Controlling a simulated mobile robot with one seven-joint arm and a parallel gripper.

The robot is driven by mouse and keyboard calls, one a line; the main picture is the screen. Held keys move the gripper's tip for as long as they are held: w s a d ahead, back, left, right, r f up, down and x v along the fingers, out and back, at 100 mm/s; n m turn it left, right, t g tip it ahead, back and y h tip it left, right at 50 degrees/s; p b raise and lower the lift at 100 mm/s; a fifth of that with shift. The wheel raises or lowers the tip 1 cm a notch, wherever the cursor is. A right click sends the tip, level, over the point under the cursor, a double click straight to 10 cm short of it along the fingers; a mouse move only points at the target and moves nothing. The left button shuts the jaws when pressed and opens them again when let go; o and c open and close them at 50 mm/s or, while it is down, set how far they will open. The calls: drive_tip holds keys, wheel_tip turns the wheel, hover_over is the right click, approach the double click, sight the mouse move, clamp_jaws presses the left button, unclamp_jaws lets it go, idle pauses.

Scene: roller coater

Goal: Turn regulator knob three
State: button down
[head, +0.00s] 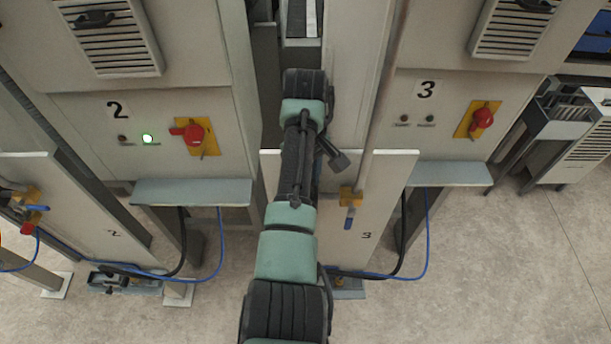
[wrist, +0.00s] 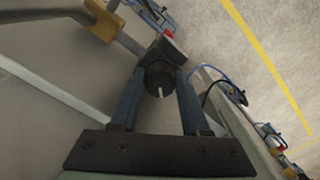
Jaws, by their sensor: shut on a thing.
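In the wrist view, my gripper (wrist: 160,72) has its two blue fingers shut on a black round regulator knob (wrist: 157,84). The knob has a white mark on its face, and a grey regulator body lies behind it with a small red part. One finger is on each side of the knob. In the head view my arm reaches forward between stations 2 and 3 and hides my gripper and the knob. The white panel with a small 3 (head: 393,190) stands just right of the arm.
A yellow valve with a blue lever (head: 348,205) sits on that panel. Red rotary switches on yellow plates are at station 2 (head: 192,132) and station 3 (head: 481,119). Grey shelves (head: 450,174) and hanging hoses (head: 427,232) flank the panel. Floor is clear at the lower right.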

drive_tip(key=shift+w+r, duration=0.1)
idle(0.3)
drive_tip(key=shift+c, duration=1.9)
unclamp_jaws()
